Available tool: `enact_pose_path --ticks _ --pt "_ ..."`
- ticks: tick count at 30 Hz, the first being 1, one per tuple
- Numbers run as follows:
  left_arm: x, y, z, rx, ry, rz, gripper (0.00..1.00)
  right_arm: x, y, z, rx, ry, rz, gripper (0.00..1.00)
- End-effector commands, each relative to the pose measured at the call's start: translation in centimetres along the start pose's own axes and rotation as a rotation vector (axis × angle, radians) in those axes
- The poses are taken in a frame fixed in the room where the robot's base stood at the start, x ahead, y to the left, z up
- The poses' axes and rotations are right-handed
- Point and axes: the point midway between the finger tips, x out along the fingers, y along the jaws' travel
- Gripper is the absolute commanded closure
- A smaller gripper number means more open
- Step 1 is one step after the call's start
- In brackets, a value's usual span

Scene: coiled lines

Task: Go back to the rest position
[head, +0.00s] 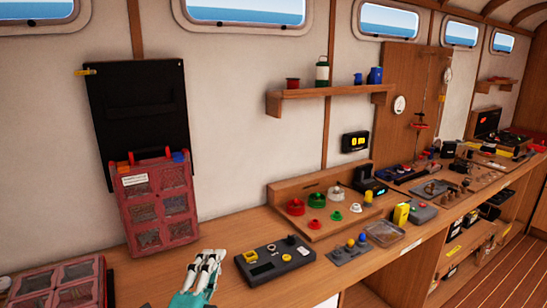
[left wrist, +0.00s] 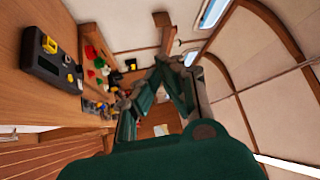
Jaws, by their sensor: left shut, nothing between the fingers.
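My left gripper (head: 212,254), with pale fingers and a teal body, is in the lower middle of the head view. It appears in front of the bench, left of the dark control box. Its fingers are shut with nothing between them. In the left wrist view the gripper (left wrist: 168,62) is dark green and grey, seen past my green wrist housing. My right gripper is in neither view.
A dark control box (head: 275,260) with a yellow part lies on the bench right of my gripper. A red compartment case (head: 157,208) leans on the wall. Another red case (head: 62,290) lies front left. A wooden stand (head: 300,187) holds coloured pieces. A shelf (head: 330,90) hangs above.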

Motion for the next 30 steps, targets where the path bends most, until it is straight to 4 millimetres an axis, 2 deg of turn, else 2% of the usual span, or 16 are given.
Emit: enact_pose_path --ticks 1,3,5,6,9,12,15,24,30 --pt "-1.7 2.9 2.3 -0.131 -0.100 0.105 1.00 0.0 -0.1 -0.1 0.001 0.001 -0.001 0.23" --pt "-4.4 6.7 5.0 -0.303 -0.242 0.242 1.00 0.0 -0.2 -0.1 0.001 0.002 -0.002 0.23" --pt "-7.2 9.8 6.8 -0.438 -0.364 0.351 1.00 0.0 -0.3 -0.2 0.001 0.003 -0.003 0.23" --pt "-9.3 11.8 7.8 -0.520 -0.447 0.421 1.00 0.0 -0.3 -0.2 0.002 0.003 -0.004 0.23" --pt "-14.8 15.8 9.3 -0.694 -0.638 0.574 1.00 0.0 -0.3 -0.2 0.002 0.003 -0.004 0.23" --pt "-19.6 18.4 9.8 -0.818 -0.796 0.690 1.00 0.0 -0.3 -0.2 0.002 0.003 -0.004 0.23" --pt "-23.7 20.1 9.8 -0.907 -0.926 0.781 1.00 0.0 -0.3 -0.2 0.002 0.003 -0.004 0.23" --pt "-34.0 22.2 8.5 -1.081 -1.252 0.986 1.00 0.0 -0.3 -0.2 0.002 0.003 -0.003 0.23" --pt "-34.0 27.8 9.6 -1.073 -1.271 1.007 1.00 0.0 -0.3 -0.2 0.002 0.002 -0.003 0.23"
